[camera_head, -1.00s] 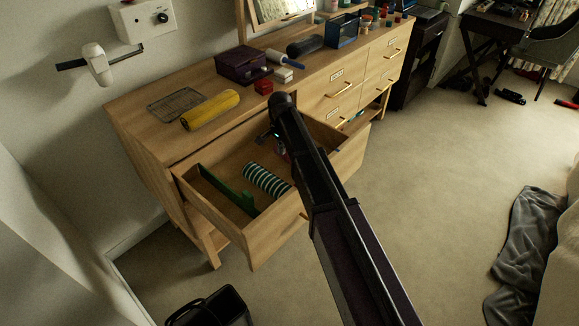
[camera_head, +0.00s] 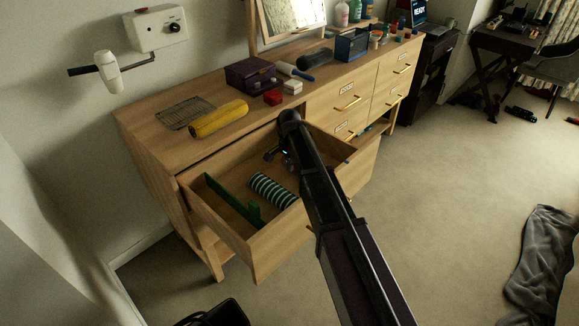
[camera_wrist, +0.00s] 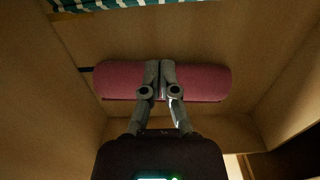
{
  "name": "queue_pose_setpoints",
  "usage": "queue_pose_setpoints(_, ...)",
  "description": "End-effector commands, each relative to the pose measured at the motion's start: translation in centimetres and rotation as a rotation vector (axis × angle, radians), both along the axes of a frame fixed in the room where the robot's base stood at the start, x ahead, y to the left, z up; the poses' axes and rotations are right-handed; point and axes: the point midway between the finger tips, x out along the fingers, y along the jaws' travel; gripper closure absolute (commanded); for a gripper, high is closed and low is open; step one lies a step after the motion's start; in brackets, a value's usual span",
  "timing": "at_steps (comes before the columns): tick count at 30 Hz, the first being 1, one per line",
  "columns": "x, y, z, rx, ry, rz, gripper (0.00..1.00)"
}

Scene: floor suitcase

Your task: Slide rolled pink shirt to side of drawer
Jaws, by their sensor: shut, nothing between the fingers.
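The rolled pink shirt (camera_wrist: 205,80) lies on the floor of the open wooden drawer (camera_head: 275,255), crosswise in the wrist view. My gripper (camera_wrist: 160,68) is shut, with both fingertips together over the middle of the roll and nothing between them. The fingers cover the roll's centre; I cannot tell whether they press on it. Bare drawer floor shows at both ends of the roll, and a drawer wall (camera_wrist: 290,85) is at the right. In the head view my arm hides the pink shirt.
A green-and-white striped roll (camera_head: 272,190) lies left of my arm in the drawer, with a green divider (camera_head: 232,198) farther left. The striped roll's edge shows atop the wrist view (camera_wrist: 135,4). A yellow roll (camera_head: 218,120) and a purple box (camera_head: 250,75) are on the dresser top.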

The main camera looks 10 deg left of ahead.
Motion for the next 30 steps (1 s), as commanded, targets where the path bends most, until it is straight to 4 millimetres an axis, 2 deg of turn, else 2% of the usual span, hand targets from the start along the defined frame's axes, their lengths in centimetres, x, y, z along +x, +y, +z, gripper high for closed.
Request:
queue_pose_setpoints(1,0.0,0.0,-0.8,0.000,0.000,0.000,1.00)
queue_pose_setpoints(28,0.0,0.0,-7.7,0.000,0.000,0.000,1.00)
queue_pose_setpoints(30,1.1,-0.6,-7.2,0.000,0.000,-0.002,1.00)
